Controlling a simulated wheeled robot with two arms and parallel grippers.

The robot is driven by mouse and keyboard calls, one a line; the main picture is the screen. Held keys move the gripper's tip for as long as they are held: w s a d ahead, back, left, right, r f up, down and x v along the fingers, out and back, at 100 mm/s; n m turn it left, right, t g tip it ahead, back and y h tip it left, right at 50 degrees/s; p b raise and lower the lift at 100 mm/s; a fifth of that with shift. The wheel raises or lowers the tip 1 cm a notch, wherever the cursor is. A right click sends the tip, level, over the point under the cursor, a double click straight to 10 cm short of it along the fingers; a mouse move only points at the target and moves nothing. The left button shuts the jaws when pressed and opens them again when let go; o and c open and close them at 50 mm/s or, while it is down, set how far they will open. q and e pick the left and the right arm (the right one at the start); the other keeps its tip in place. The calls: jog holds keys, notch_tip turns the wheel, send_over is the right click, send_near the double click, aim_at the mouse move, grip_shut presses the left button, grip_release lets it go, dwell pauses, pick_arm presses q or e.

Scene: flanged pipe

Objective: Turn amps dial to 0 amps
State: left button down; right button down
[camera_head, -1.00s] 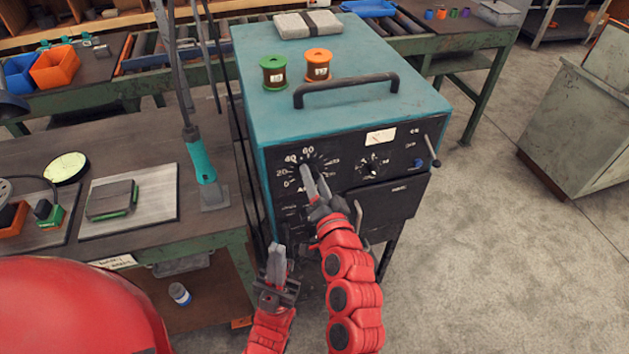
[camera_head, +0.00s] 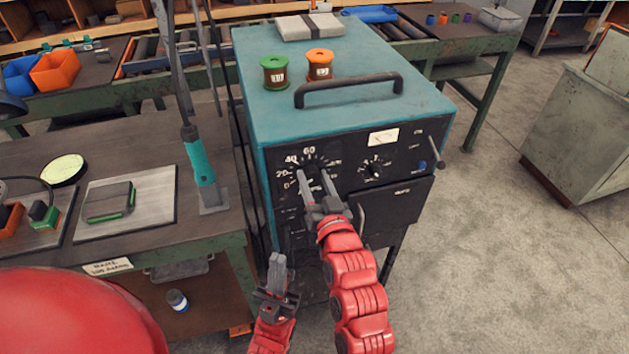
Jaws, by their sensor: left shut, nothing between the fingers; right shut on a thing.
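The amps dial (camera_head: 312,167) is on the left of the black front panel of a teal machine (camera_head: 278,118). Its scale shows 0, 20, 40 and 60 from lower left up to the top. My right gripper (camera_head: 314,177) is at the dial, its two fingers on either side of the knob and shut on it. The fingers hide most of the knob, so I cannot read where its pointer stands. My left gripper (camera_head: 277,262) is shut and empty, lower and to the left, in front of the machine's lower part.
A smaller knob (camera_head: 371,171), a meter (camera_head: 383,137) and a blue knob (camera_head: 422,167) are to the right on the panel.

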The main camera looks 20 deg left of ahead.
jog(key=shift+f, duration=0.2)
jog(key=shift+c, duration=1.5)
grip_release()
jog(key=shift+r, duration=0.15)
jog(key=p+v, duration=0.8)
jog(key=v, duration=0.9)
jog(key=shift+s+d, duration=0.2)
jog(key=shift+w, duration=0.1)
